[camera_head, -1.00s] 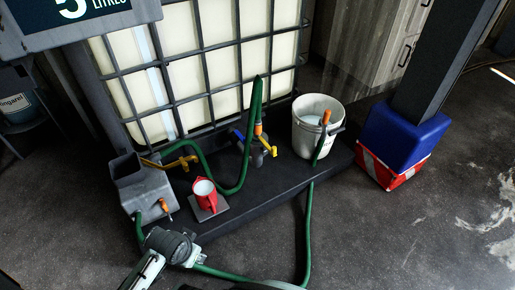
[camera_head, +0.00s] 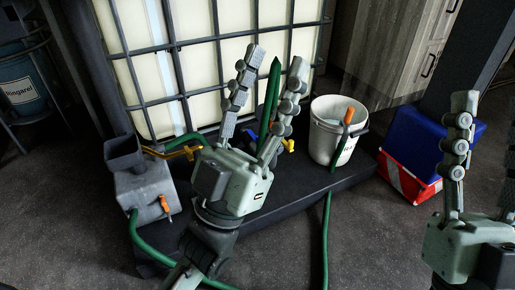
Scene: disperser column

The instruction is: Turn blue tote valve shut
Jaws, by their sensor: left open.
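My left gripper (camera_head: 277,65) is open, its two fingers pointing up and spread in front of the caged white tote (camera_head: 200,60). A green hose (camera_head: 271,92) shows between its fingers, behind them. The blue tote valve (camera_head: 254,135) sits low at the tote's front, mostly hidden behind the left gripper. A bit of its yellow handle (camera_head: 288,145) shows just right of the fingers. I cannot tell how the valve is turned or whether the gripper touches it. My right gripper (camera_head: 487,115) is at the right edge, partly cut off, fingers apart and empty.
A white bucket (camera_head: 325,112) with an orange-handled hose end stands right of the valve on the dark platform (camera_head: 290,190). A grey box with a funnel (camera_head: 146,190) and a yellow lever (camera_head: 184,153) are at left. A blue and red post base (camera_head: 408,150) stands right.

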